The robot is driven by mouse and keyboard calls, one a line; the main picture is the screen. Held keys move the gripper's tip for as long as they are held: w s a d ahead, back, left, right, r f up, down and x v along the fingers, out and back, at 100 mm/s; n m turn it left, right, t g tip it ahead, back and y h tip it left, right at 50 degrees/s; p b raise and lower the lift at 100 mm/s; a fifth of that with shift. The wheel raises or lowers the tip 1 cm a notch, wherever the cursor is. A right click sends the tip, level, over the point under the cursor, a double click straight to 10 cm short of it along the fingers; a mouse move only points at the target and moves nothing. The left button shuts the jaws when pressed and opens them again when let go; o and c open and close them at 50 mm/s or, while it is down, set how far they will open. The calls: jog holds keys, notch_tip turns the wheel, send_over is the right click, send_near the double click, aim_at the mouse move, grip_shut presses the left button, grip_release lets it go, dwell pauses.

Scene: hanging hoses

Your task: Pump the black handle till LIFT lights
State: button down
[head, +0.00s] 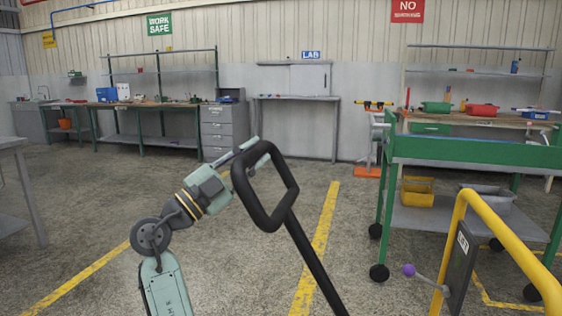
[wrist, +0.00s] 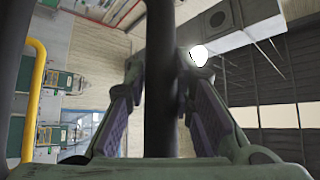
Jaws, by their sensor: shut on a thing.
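The black handle (head: 286,214) is a rounded loop on a long straight shaft that runs down and right out of the head view. My gripper (head: 250,155) is shut on the loop's upper left side, coming from the left. In the wrist view the black bar (wrist: 160,95) stands between the two fingers of my gripper (wrist: 165,80), one on each side. A dark panel (head: 460,266) with a small, hard-to-read label is on the yellow rail at the right. I see no lit lamp on it. The handle's foot is out of view.
A yellow rail (head: 505,245) and a purple-knobbed lever (head: 409,270) stand at the right. A green cart (head: 470,152) with a yellow bin (head: 417,192) is behind them. Benches line the back wall. The floor (head: 100,200) at left is clear.

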jog(key=shift+w+a+f+b, duration=0.15)
jog(key=shift+a+f, duration=0.15)
jog(key=shift+a, duration=0.2)
jog(key=shift+w+a+f+b, duration=0.15)
jog(key=shift+a+f, duration=0.15)
jog(key=shift+a, duration=0.15)
jog(key=c, duration=1.4)
grip_release()
jog(key=shift+o, duration=0.2)
jog(key=v, duration=1.2)
jog(key=shift+d+f, duration=0.1)
jog(key=shift+f, duration=0.05)
